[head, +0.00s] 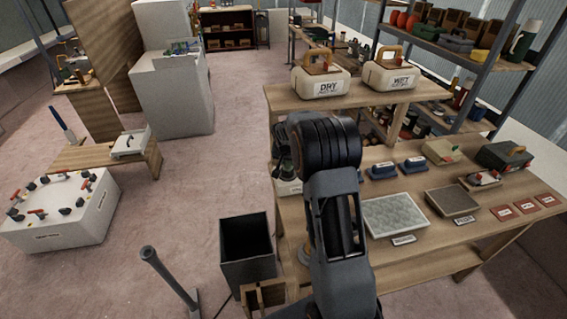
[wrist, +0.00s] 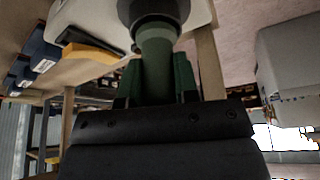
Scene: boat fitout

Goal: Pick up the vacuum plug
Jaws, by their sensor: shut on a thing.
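My gripper (wrist: 154,95) is shut on a green, round-bodied thing that looks like the vacuum plug (wrist: 158,65), in the wrist view. The plug's body lies between the fingers, and a wider dark grey collar shows at its far end, near a pale surface. I cannot tell whether the collar touches that surface. In the head view my arm hides the fingers and most of what they hold, over the left end of the workbench (head: 408,181).
Behind the bench stand cream cases marked DRY (head: 320,82) and WET (head: 389,79). Blue blocks (head: 382,171), a grey pad (head: 396,215) and red cards (head: 525,207) lie on the bench. A black bin (head: 247,252) stands at its left.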

